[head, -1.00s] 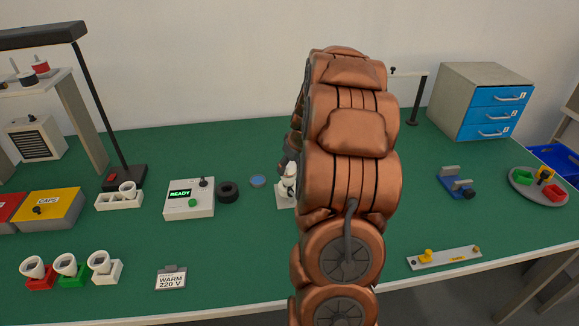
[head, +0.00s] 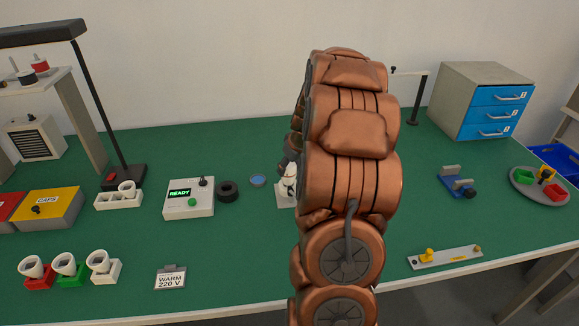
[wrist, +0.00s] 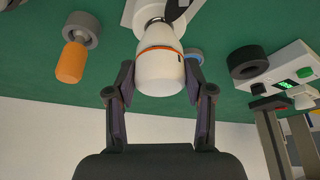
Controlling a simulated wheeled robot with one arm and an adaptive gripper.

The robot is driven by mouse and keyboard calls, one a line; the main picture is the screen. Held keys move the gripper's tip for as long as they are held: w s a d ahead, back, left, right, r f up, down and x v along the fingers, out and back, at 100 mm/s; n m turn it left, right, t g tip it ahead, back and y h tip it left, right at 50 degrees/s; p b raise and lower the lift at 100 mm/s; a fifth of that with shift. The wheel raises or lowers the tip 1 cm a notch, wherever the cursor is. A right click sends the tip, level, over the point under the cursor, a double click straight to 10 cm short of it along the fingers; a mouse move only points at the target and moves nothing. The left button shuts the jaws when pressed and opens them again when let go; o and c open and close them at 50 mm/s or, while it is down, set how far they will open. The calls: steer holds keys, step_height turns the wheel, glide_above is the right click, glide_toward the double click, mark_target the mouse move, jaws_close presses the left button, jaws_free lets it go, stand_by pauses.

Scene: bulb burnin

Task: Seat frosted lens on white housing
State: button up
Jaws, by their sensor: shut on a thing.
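The frosted lens (wrist: 158,72) is a whitish rounded cap between the two fingers of my gripper (wrist: 158,88) in the wrist view. My gripper is shut on it. An orange ring shows at the lens's far edge, against the white housing (wrist: 156,37), which stands on a metal neck over a white base. Lens and housing look in line and touching; I cannot tell whether the lens is fully seated. In the head view my arm hides most of this; part of the white assembly (head: 288,186) shows beside it.
A black ring (head: 228,191), a blue dish (head: 258,181) and the tester reading READY (head: 189,198) stand left of the assembly. The green table in front is mostly clear.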

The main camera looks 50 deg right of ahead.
steer(key=shift+f, duration=0.25)
stand_by(0.3)
steer(key=o, duration=0.8)
steer(key=shift+o, duration=0.2)
steer(key=v, duration=1.2)
steer(key=shift+w+a, duration=0.1)
